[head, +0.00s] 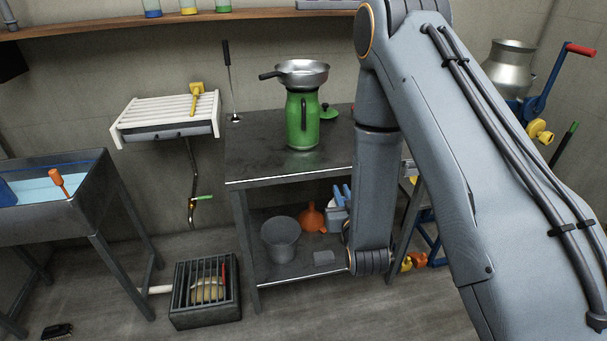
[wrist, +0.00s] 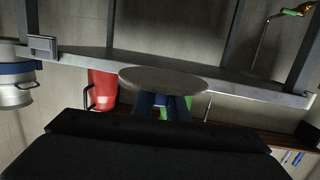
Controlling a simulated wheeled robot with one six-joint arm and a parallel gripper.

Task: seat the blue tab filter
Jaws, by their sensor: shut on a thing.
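In the wrist view my gripper (wrist: 161,103) is shut on a round, flat, grey-brown filter disc (wrist: 163,80), seen at a slant. Dark blue shows just below the disc between the dark wrist and the disc; I cannot tell a blue tab from the fingers there. In the head view the gripper and the disc are hidden; my arm crosses the right half. A metal strainer bowl (head: 303,70) with a dark handle sits on top of a green can (head: 301,120), upright on the metal table (head: 265,159).
A green lid (head: 328,112) lies beside the can. A white slatted rack (head: 168,118) is on the wall at left, above a floor grate (head: 206,291). A sink (head: 60,215) stands far left. A red can (wrist: 102,92) and a metal can (wrist: 15,92) show in the wrist view.

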